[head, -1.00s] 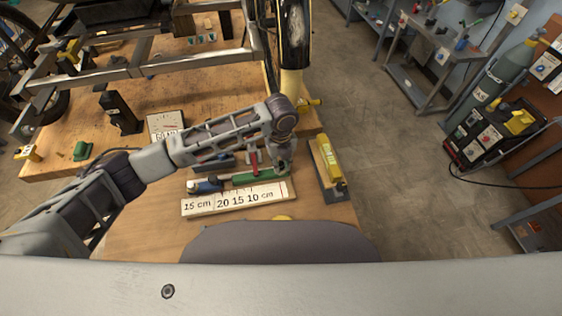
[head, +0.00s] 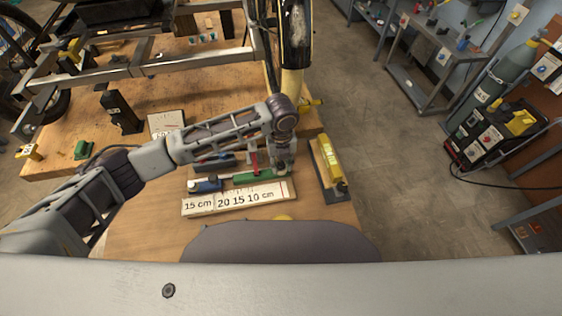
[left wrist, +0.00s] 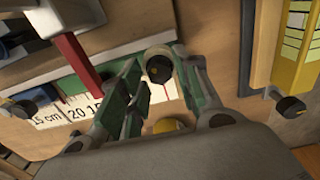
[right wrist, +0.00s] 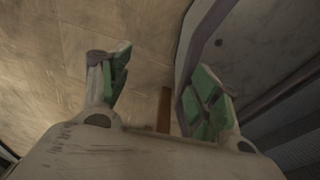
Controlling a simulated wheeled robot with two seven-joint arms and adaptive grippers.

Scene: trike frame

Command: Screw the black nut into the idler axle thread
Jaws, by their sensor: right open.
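My left gripper (left wrist: 160,90) points down over the workbench, with its green-padded fingers apart. A black, round, nut-like piece (left wrist: 158,69) sits between the fingertips, within a pale round surround. I see a gap beside it and no clear contact. In the head view my left gripper (head: 280,165) is at the right end of the green tool (head: 254,178), partly hidden by its own arm. The trike frame (head: 140,68) stands at the back left. I cannot pick out the idler axle thread. My right gripper (right wrist: 162,85) is open and empty, away from the bench.
A ruler-marked board (head: 236,200) lies at the bench front. A blue tool (head: 207,185) and a red upright bar (left wrist: 78,62) are close left of the left gripper. A yellow tool (head: 331,160) on a dark base stands to its right.

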